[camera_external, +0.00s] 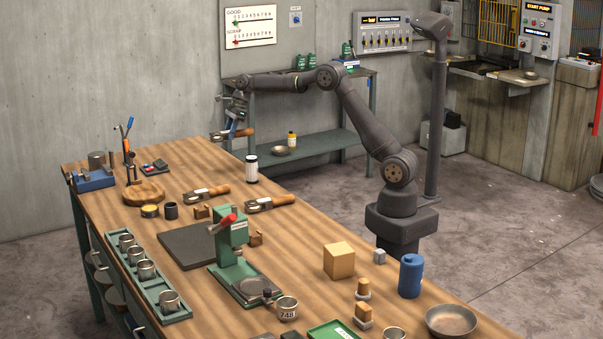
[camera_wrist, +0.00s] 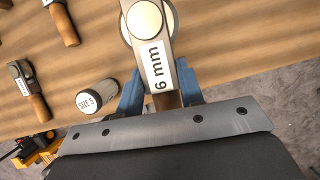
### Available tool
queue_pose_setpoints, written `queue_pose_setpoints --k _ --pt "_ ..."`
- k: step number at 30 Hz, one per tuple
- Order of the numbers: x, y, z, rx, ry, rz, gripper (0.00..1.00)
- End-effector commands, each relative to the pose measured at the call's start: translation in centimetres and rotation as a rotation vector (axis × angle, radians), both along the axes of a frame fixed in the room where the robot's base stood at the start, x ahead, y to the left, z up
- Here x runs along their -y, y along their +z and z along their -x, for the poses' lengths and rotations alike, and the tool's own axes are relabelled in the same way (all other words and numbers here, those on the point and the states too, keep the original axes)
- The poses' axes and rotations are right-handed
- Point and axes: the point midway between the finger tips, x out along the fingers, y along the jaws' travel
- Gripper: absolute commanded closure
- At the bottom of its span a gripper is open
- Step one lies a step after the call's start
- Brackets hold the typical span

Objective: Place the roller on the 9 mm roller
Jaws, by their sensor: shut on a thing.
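My gripper (camera_external: 234,127) is above the far right edge of the bench, shut on a roller with a wooden handle (camera_external: 218,136). In the wrist view, this held roller (camera_wrist: 158,65) sits between the blue fingers and its label reads "6 mm". Two other wooden-handled rollers lie on the bench, one at the left (camera_external: 207,193) and one at the right (camera_external: 271,203). In the wrist view, they appear at the top left (camera_wrist: 62,22) and left (camera_wrist: 28,90). I cannot read their labels, so I cannot tell which is the 9 mm one.
A wooden-based stand (camera_external: 143,190) is to the left. A green press (camera_external: 235,265) stands nearer the camera.

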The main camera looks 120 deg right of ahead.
Motion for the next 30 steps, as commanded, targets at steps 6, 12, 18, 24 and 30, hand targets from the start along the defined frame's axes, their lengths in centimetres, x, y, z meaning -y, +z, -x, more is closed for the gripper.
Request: queue_pose_setpoints --k 6,12,18,24,30 --pt "-6.9 2.1 -0.9 0.003 0.022 0.002 1.00" --pt "-13.4 3.1 -0.7 0.003 0.038 0.001 1.00" --pt "-20.0 3.3 0.3 0.003 0.054 0.002 1.00" --pt "-26.5 2.9 2.0 0.001 0.071 0.002 1.00" --pt "-31.1 2.0 3.7 -0.001 0.081 0.002 1.00"
